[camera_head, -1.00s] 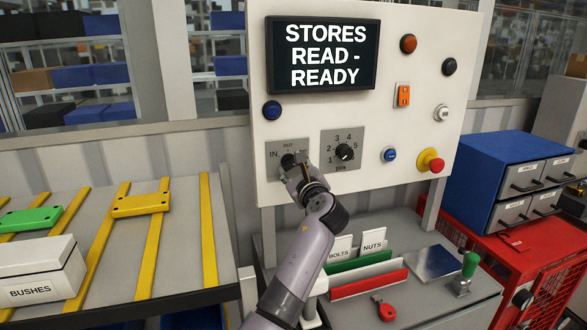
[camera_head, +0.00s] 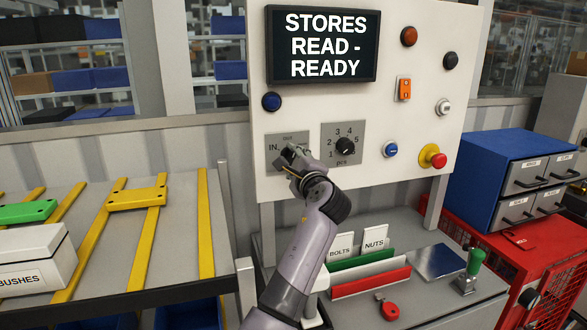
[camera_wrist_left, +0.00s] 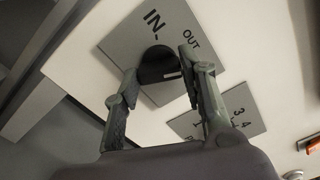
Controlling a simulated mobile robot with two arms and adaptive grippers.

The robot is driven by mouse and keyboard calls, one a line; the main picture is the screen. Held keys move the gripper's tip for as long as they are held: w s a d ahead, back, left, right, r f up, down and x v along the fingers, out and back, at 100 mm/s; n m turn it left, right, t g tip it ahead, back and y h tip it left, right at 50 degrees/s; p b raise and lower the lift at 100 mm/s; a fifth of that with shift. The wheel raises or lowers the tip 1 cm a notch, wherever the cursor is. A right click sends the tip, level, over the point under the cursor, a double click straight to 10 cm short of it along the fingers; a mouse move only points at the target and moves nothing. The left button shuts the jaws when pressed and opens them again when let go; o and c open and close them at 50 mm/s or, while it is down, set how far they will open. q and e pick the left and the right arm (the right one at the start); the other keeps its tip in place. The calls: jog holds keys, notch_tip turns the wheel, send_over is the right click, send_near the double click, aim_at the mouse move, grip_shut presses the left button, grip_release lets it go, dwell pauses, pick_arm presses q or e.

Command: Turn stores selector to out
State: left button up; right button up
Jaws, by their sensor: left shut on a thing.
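The stores selector is a black round knob (camera_wrist_left: 157,63) on a grey plate (camera_head: 272,158) marked IN and OUT, low on the left of the white panel. In the wrist view a short white mark shows on the knob's side, turned away from the IN label; I cannot tell which label it is set to. My left gripper (camera_head: 293,160) is at the plate, with its fingers (camera_wrist_left: 159,68) on either side of the knob, shut on it. In the head view the gripper hides the knob. My right gripper is not in view.
A numbered pcs dial (camera_head: 344,146) sits just right of the selector plate. A screen (camera_head: 322,45) above reads STORES READ - READY. A red and yellow button (camera_head: 433,157) is at the panel's lower right. Bolts and nuts cards (camera_head: 358,241) stand on the shelf below.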

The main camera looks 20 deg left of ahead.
pick_arm(q)
jog(key=shift+f+n+b, duration=0.2)
jog(key=shift+n+b, duration=1.15)
jog(key=shift+n, duration=0.95)
jog(key=o, duration=0.9)
jog(key=shift+c, duration=0.2)
jog(key=o, duration=0.3)
jog(key=shift+r, duration=0.15)
jog(key=shift+s, duration=0.1)
jog(key=v, duration=0.7)
jog(key=shift+d, duration=0.15)
jog(key=shift+s, duration=0.15)
